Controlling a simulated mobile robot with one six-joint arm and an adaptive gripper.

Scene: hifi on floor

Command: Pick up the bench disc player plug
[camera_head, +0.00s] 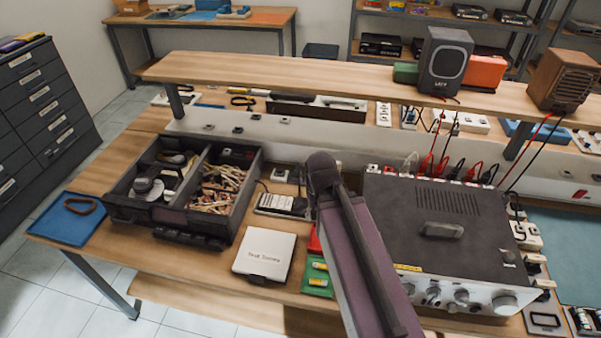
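My arm rises from the bottom middle to a dark rounded joint near the middle of the head view. My gripper is not visible. I cannot single out a disc player on the bench top either. My arm hides part of the bench behind it.
A large dark instrument (440,215) with front knobs stands right of my arm. A divided dark tray (185,215) and a white flat box (265,252) lie to the left. A raised wooden shelf (290,75) with a speaker (445,62) overhangs the bench's back.

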